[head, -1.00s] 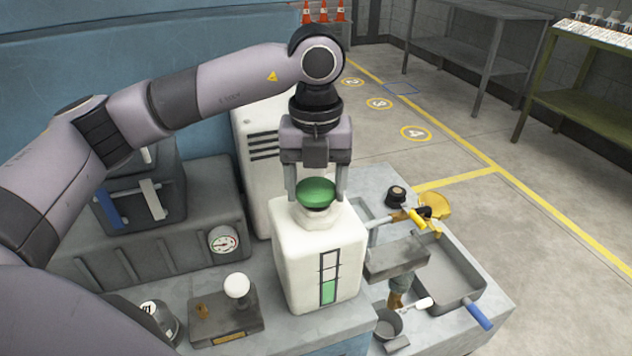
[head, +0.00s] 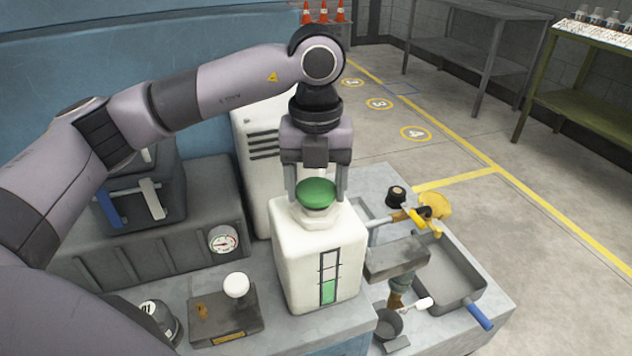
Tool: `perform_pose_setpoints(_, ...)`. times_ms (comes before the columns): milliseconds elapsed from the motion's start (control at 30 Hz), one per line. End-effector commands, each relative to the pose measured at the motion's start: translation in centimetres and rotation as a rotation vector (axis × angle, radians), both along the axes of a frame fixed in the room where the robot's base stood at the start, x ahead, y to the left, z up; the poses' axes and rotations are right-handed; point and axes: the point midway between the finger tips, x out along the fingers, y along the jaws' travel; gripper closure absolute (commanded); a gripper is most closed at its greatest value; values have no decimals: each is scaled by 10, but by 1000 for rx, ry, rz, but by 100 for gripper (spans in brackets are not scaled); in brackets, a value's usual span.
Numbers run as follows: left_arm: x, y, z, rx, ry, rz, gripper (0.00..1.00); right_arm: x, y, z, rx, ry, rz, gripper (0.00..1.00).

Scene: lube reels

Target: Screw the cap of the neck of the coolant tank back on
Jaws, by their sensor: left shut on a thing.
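The coolant tank (head: 305,260) is a white box-shaped tank with a level window on its front, green in the lower part. Its pale neck (head: 318,221) rises from the top. A green cap (head: 316,194) sits at the top of the neck. I cannot tell from here whether the cap is seated on the thread. My left gripper (head: 317,192) points straight down from above and is shut on the cap, one finger on each side. My right gripper is not in view.
A gauge (head: 223,240) and a block with a white knob (head: 237,286) stand left of the tank.

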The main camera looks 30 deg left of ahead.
Motion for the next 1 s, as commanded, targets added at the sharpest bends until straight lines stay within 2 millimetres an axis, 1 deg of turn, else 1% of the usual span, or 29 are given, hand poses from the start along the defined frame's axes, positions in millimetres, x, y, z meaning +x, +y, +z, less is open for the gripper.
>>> perform_pose_setpoints(600,0,0,-10,-1,0,0,68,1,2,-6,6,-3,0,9)
perform_pose_setpoints(867,0,0,-9,0,-1,-2,68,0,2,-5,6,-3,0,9)
perform_pose_setpoints(1000,0,0,-10,0,-1,-79,68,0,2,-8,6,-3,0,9)
